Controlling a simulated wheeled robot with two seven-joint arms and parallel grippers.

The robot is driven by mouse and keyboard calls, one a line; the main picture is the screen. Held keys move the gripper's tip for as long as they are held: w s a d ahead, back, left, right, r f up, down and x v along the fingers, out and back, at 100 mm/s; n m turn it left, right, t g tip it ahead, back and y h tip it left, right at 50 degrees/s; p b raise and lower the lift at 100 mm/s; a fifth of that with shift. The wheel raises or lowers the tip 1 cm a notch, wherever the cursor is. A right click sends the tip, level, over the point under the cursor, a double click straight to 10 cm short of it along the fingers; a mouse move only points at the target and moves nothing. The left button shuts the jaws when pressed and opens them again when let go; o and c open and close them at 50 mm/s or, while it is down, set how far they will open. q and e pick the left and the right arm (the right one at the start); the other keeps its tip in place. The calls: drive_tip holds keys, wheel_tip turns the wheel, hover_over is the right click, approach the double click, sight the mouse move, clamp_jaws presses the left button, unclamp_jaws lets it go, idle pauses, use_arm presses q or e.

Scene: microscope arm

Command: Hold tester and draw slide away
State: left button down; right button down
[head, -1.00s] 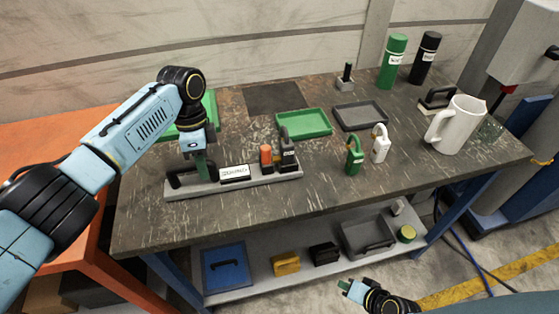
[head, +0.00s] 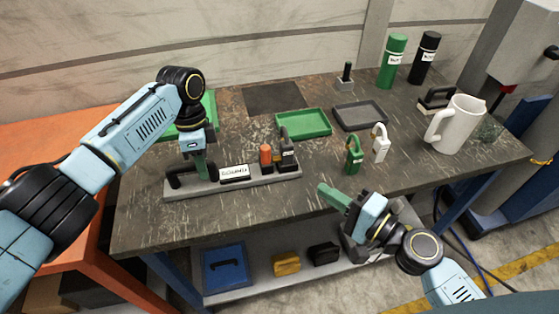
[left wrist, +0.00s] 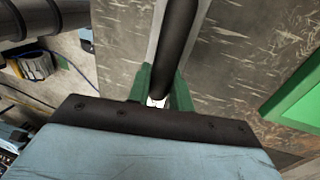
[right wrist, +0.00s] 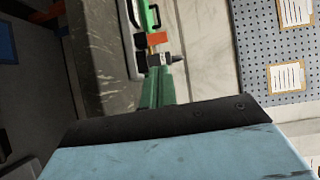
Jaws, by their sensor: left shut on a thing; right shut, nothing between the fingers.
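The tester is a long grey base (head: 218,190) on the bench's front left, with a black handle (head: 177,180) at its left end and a white label block (head: 234,173). An orange knob (head: 265,154) and a dark upright piece (head: 287,153), possibly the slide, stand at its right end. My left gripper (head: 201,174) is shut on the black handle; the left wrist view shows the dark bar (left wrist: 176,40) between its green fingers. My right gripper (head: 324,188) is shut and empty, at the bench's front edge, right of and apart from the tester. The right wrist view shows the orange knob (right wrist: 157,39) beyond its fingertips.
A green padlock (head: 353,158) and a white padlock (head: 380,146) stand right of the tester. A green tray (head: 303,131) and grey tray (head: 359,126) lie behind. Bare bench lies between tester and padlocks.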

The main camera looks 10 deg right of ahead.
sight(269, 156)
use_arm(q)
drive_tip(key=shift+r, duration=0.1)
use_arm(e)
drive_tip(key=x, duration=1.4)
drive_tip(key=shift+f, duration=0.1)
use_arm(q)
drive_tip(key=shift+d, duration=0.1)
use_arm(e)
drive_tip(key=shift+a, duration=1.5)
drive_tip(key=v, duration=1.4)
drive_tip(key=shift+d, duration=0.1)
